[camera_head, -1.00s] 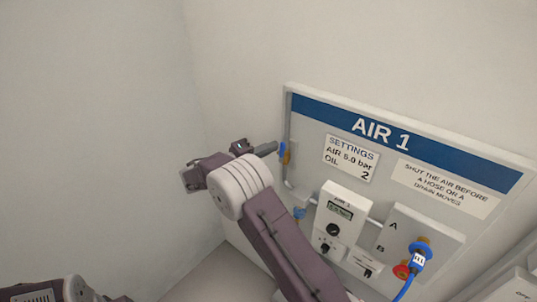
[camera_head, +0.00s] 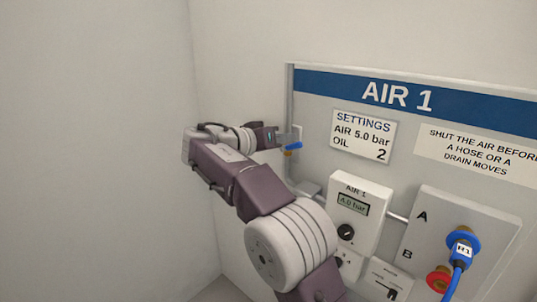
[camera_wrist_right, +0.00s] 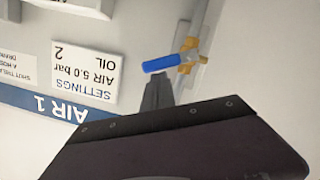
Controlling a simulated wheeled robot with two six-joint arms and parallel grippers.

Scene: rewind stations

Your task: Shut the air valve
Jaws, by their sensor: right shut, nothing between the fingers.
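The air valve has a blue lever (camera_head: 293,146) on a brass body (camera_head: 288,154), set in the grey upright pipe at the left edge of the AIR 1 panel. The lever points sideways, across the pipe. My right gripper (camera_head: 289,138) is shut and empty, its fingertips right at the lever. In the right wrist view the blue lever (camera_wrist_right: 161,63) lies across the shut fingertips (camera_wrist_right: 157,88), beside the brass body (camera_wrist_right: 190,59). I cannot tell whether they touch. My left gripper is not in view.
The AIR 1 panel (camera_head: 330,84) carries a gauge box (camera_head: 357,190) with a display and knob. To its right is a plate with ports A and B, with a blue hose (camera_head: 454,283) and a red fitting (camera_head: 438,279). Bare walls stand left.

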